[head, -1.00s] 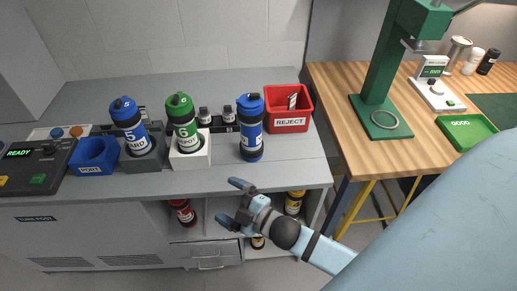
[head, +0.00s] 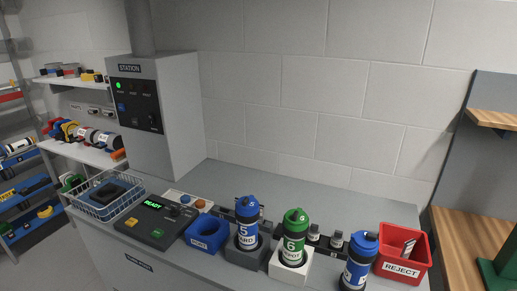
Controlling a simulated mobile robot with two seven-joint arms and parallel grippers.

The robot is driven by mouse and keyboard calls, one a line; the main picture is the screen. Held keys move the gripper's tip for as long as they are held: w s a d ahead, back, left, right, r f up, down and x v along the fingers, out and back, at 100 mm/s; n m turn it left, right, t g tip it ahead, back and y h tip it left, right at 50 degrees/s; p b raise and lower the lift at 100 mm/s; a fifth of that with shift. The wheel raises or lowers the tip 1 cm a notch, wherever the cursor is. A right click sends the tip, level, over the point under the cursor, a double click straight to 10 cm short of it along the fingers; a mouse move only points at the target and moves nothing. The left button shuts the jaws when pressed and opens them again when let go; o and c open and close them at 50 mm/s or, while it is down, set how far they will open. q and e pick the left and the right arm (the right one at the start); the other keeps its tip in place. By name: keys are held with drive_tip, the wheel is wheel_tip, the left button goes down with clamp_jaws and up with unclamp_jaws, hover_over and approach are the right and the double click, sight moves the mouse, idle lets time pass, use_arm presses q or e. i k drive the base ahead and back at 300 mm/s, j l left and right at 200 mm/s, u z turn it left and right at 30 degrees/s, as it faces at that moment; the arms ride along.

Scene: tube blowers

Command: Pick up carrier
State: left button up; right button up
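Three carriers show at the lower middle and right of the head view. A blue carrier (head: 247,234) marked 5 stands upright in a dark grey holder (head: 247,258). A green carrier (head: 294,236) marked 6 stands upright in a white block (head: 290,268) just right of it. Another blue carrier (head: 358,263) with a black band stands farther right, close to the red bin; its lower end is at the picture's bottom edge. Neither of my grippers is in view.
A red REJECT bin (head: 402,262) stands at the right end of the counter. The grey STATION cabinet (head: 140,100) rises behind. The rear counter is clear.

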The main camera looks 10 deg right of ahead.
sight(360, 261)
drive_tip(key=z, duration=0.65)
drive_tip(key=i+j+z, duration=0.1)
drive_tip(key=j+z, duration=0.45)
drive_tip(key=i+j, duration=0.05)
